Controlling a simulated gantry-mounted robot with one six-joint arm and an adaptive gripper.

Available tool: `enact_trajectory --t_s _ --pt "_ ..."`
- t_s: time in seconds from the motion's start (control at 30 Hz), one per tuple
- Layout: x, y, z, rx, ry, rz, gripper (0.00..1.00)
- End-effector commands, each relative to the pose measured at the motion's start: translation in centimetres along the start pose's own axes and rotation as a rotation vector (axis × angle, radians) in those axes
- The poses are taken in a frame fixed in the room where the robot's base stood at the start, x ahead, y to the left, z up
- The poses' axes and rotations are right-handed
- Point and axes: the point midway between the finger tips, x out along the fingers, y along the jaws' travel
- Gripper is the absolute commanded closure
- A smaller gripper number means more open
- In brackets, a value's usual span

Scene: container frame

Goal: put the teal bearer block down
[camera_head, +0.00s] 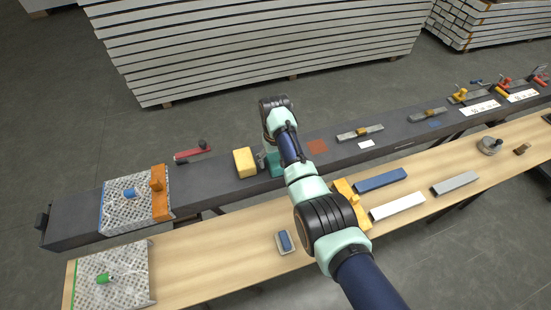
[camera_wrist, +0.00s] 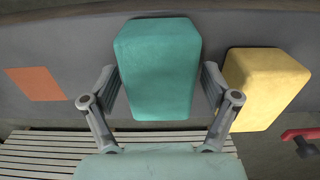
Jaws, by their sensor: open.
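The teal bearer block (camera_wrist: 158,62) stands between the two fingers of my gripper (camera_wrist: 160,88) in the wrist view. The fingers are spread on either side of it, with the jaws open. In the head view the teal block (camera_head: 274,165) shows partly behind my arm, on the dark beam (camera_head: 225,178), right of a yellow block (camera_head: 244,162). It seems to rest on the beam, but its underside is hidden. The yellow block is close beside my finger in the wrist view (camera_wrist: 264,85). A rust-orange square (camera_head: 317,146) lies on the beam further right.
A red-handled tool (camera_head: 192,153) lies left of the yellow block. A perforated plate (camera_head: 132,200) with blue and orange parts covers the beam's left end. The wooden bench (camera_head: 215,265) in front carries a small tray (camera_head: 285,242) and several bars. White slats (camera_head: 260,45) are stacked behind.

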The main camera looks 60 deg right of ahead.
Motion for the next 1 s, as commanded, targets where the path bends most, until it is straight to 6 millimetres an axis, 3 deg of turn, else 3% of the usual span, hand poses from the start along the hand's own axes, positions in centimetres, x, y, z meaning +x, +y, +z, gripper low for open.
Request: enact_trajectory --t_s 0.17,0.5,0.63,1.0 --pt "-0.9 0.0 0.0 0.0 0.001 0.0 0.14" --pt "-9.1 0.0 -0.1 0.0 0.004 0.0 0.14" --pt "-11.2 0.0 -0.1 0.0 0.002 0.0 0.14" --pt "-12.3 0.0 0.0 0.0 -0.001 0.0 0.14"
